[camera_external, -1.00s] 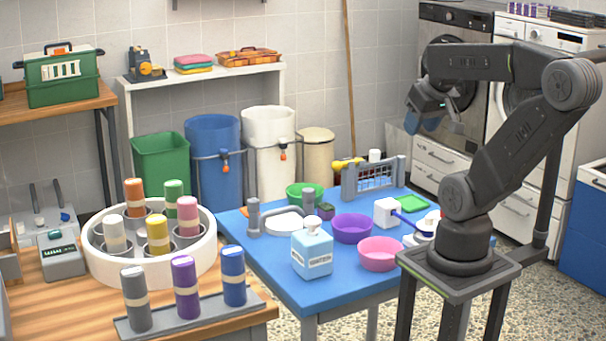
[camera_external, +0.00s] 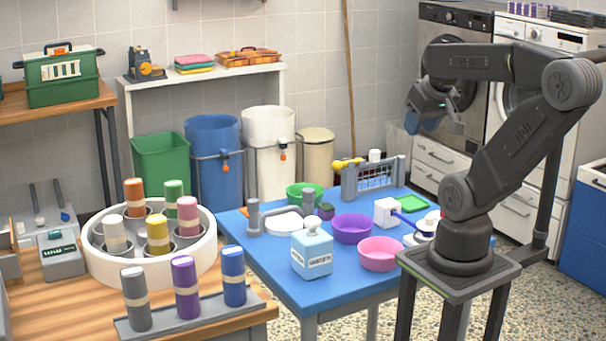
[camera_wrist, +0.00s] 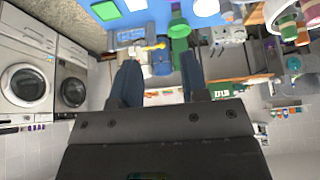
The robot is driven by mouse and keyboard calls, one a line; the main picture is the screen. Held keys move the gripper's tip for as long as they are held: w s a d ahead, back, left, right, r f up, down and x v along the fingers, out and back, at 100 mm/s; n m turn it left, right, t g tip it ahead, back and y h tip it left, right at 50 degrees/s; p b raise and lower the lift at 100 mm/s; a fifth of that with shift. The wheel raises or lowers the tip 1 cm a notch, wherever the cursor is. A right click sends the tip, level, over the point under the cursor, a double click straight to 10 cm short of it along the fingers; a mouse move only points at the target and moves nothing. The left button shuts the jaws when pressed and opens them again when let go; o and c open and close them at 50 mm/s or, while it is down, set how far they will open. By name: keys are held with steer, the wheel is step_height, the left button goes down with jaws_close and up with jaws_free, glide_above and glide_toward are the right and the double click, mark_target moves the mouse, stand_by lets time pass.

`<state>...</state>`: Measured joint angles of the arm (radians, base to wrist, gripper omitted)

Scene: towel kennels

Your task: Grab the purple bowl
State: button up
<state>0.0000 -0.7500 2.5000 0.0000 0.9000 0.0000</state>
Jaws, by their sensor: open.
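The purple bowl (camera_external: 351,229) sits upright on the blue table (camera_external: 265,268) in the external view, between the pink bowl (camera_external: 379,254) and the green bowl (camera_external: 305,193). It looks empty. My gripper (camera_external: 422,122) is raised high above and to the right of it, well apart from it, in front of the washing machines. In the wrist view, my gripper (camera_wrist: 158,85) shows two separated fingers with nothing between them. I cannot make out the purple bowl in that tilted view.
A light blue soap bottle (camera_external: 312,250) stands left of the bowls. A white plate (camera_external: 285,222), a white box (camera_external: 386,212) and a grey rack (camera_external: 373,178) are also on the table. A round white holder (camera_external: 150,262) with several coloured rolls stands on the wooden table.

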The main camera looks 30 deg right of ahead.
steer(key=n+g, duration=0.8)
steer(key=n, duration=0.7)
glide_above(346, 215)
steer(key=w, duration=0.3)
steer(key=w+f+x, duration=0.1)
steer(key=w+x, duration=0.2)
steer(key=x, duration=1.3)
steer(key=shift+y, duration=0.3)
steer(key=x, duration=1.4)
steer(key=shift+w+d+f, duration=0.1)
steer(key=shift+d+f, duration=0.05)
steer(key=shift+d, duration=0.2)
jaws_close()
